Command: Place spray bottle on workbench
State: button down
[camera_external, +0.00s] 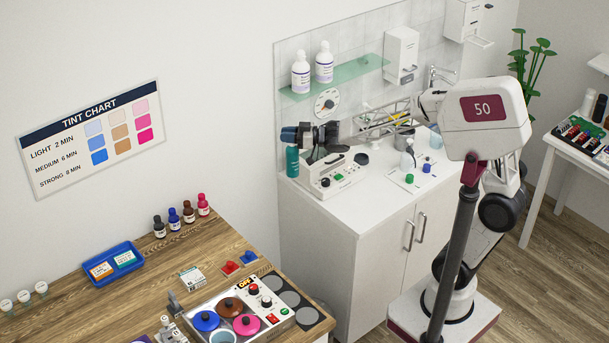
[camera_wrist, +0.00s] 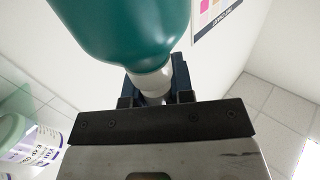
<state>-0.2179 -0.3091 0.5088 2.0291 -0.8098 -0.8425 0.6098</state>
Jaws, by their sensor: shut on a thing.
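My gripper (camera_external: 290,134) is shut on the neck of a teal bottle (camera_external: 292,162), probably the spray bottle, which hangs upright at the left edge of the white cabinet top. In the wrist view its teal body (camera_wrist: 125,30) and white neck show at the dark blue fingers (camera_wrist: 155,85); its head is hidden. I cannot tell whether its base touches anything. A small clear bottle with a white top (camera_external: 408,157) stands farther right on the cabinet. The wooden workbench (camera_external: 130,300) is at the lower left, apart from my gripper.
A blue tray (camera_external: 113,263), several small dark bottles and a pot unit (camera_external: 240,312) occupy the workbench; bare wood lies between them. A white device (camera_external: 332,176) stands beside the teal bottle. A glass shelf (camera_external: 345,75) with two white bottles is above my gripper.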

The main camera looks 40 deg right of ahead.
jog(key=s+a+n+g+y, duration=0.2)
jog(key=s+a+g, duration=0.15)
jog(key=a, duration=0.85)
jog(key=s+a+n+g+y, duration=0.2)
jog(key=s+a, duration=0.3)
jog(key=a, duration=0.8)
notch_tip(320, 180, down, 11)
jog(key=shift+f, duration=0.2)
jog(key=shift+w+a, duration=0.1)
jog(key=w+a+f, duration=0.1)
jog(key=w+a, duration=0.9)
jog(key=w, duration=0.2)
jog(key=shift+a+f, duration=0.15)
jog(key=shift+f, duration=0.2)
